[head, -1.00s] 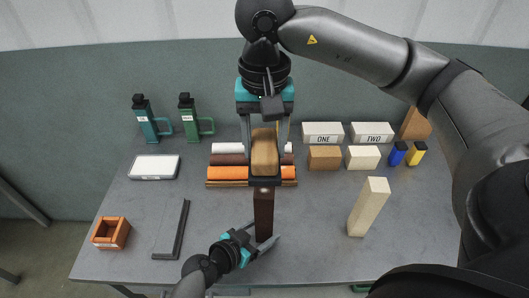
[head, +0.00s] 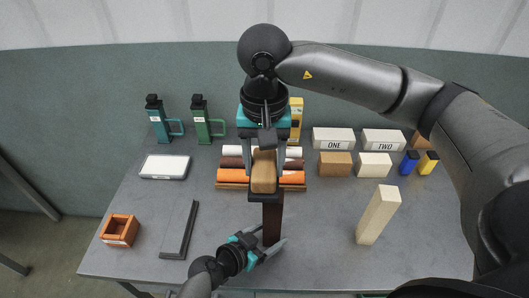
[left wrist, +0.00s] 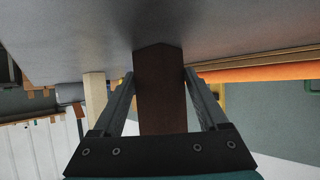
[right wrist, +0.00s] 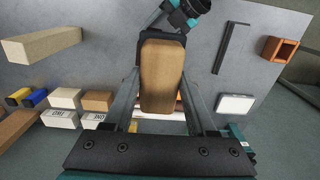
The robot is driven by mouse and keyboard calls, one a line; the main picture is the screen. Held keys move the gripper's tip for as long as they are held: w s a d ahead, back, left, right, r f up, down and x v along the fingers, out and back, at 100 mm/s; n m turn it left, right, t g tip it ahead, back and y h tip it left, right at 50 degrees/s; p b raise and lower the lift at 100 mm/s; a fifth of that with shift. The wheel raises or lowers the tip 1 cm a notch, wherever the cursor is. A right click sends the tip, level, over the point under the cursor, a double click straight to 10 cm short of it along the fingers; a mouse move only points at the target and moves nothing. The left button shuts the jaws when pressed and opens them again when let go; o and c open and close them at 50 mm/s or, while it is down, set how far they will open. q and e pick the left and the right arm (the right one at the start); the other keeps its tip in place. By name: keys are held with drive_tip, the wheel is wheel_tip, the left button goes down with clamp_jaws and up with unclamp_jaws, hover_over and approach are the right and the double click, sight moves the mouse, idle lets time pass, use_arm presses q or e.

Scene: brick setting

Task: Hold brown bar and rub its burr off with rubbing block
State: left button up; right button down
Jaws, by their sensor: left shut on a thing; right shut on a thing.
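The brown bar (head: 272,222) stands upright near the table's front middle. My left gripper (head: 266,246) is shut on its lower part; the left wrist view shows the bar (left wrist: 160,95) between the two fingers. My right gripper (head: 263,160) is shut on the rubbing block, a tan block (head: 263,172) with a dark underside, right above the bar's top. The right wrist view shows the block (right wrist: 161,78) between the fingers. The block hides the bar's top end, so I cannot see the burr or tell whether block and bar touch.
A pale upright bar (head: 378,214) stands to the right. A rack of rolls (head: 232,177) lies behind. Blocks marked ONE (head: 333,139) and TWO (head: 383,141) stand at the back right. An orange box (head: 120,230) and a dark-edged plate (head: 178,230) are at left. Table between them is clear.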

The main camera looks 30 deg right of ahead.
wheel_tip(320, 180, down, 4)
drive_tip(key=shift+r, duration=0.2)
drive_tip(key=shift+s+d+f, duration=0.25)
drive_tip(key=shift+s+d, duration=0.15)
drive_tip(key=shift+d, duration=0.2)
drive_tip(key=shift+s+d, duration=0.75)
drive_tip(key=shift+d, duration=0.25)
drive_tip(key=w+a, duration=0.2)
drive_tip(key=a, duration=0.1)
drive_tip(key=shift+w+a, duration=0.15)
drive_tip(key=shift+a, duration=0.05)
drive_tip(key=shift+d+r, duration=0.1)
drive_tip(key=shift+r, duration=4.05)
drive_tip(key=shift+f, duration=0.25)
